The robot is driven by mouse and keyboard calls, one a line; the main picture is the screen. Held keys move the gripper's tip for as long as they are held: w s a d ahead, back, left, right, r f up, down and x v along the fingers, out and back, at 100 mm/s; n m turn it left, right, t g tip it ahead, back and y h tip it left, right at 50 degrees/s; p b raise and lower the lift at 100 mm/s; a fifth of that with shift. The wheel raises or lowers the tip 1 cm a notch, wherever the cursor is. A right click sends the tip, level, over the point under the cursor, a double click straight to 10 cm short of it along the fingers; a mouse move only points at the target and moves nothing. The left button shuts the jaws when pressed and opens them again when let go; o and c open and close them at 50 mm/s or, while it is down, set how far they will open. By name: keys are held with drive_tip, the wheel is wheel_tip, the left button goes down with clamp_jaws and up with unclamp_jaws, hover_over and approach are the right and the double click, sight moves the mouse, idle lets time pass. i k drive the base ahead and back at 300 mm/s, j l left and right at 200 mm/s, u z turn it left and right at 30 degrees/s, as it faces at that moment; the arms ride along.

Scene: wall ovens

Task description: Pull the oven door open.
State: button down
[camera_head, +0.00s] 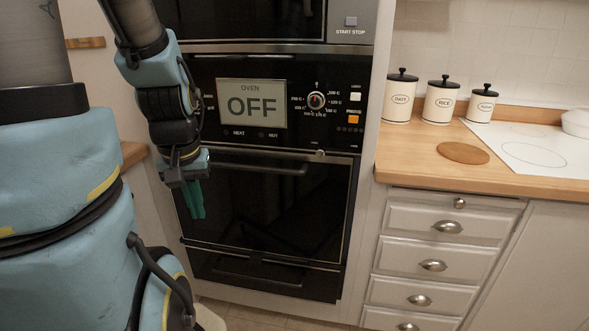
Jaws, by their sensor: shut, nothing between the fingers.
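The oven door (285,205) is a dark glass panel below the control panel, in the middle of the view. It looks shut or nearly shut; I cannot tell if there is a small gap. Its dark bar handle (275,169) runs across the upper part of the door. My gripper (196,210) points down in front of the door's left side, with its green fingers shut and empty. The fingers hang below the handle's left end, which my gripper hides. I cannot tell whether they touch the door or the handle.
The control panel (275,103) reads OVEN OFF. A second appliance (250,20) is above it and a dark lower panel (265,275) below. Drawers (440,227) and a wooden counter (405,160) with canisters (441,102) stand to the right. Some floor shows below the oven.

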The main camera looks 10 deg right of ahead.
sight(292, 204)
drive_tip(key=k+l+u, duration=0.2)
drive_tip(key=u, duration=0.2)
drive_tip(key=k+l+u, duration=0.15)
drive_tip(key=u, duration=0.25)
drive_tip(key=k+u, duration=0.25)
drive_tip(key=u, duration=0.15)
drive_tip(key=l, duration=0.05)
